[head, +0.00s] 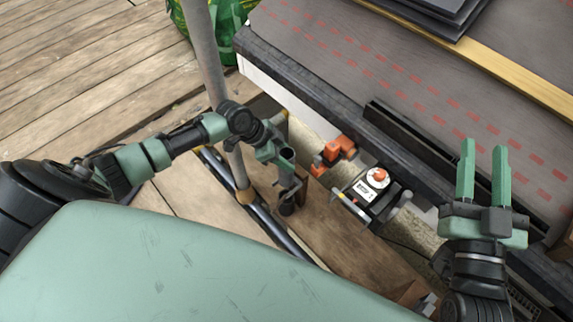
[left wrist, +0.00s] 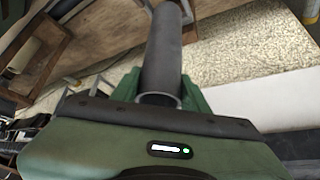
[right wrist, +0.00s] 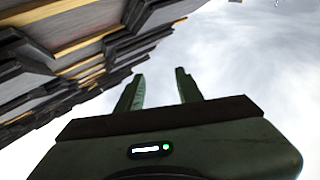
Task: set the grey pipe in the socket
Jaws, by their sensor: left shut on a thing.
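My left gripper (head: 282,172) is shut on the grey pipe (head: 288,160), a short dark hollow tube. In the left wrist view the pipe (left wrist: 167,50) stands between the green fingers, its open near end facing the camera and its body reaching away. In the head view, the gripper partly hides the pipe, and a dark round end shows below the fingers. I cannot make out the socket for certain, nor whether the pipe touches it. My right gripper (head: 484,155) is open and empty, fingers pointing up in the head view, at the right over the roof edge.
A tall grey pole (head: 211,60) stands beside my left forearm. Orange tool parts (head: 332,155) and a black box with an orange knob (head: 377,180) lie near the roof edge. Dark slates (head: 430,12) are stacked on the roof (head: 350,45). A green bag (head: 228,20) sits on the planks.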

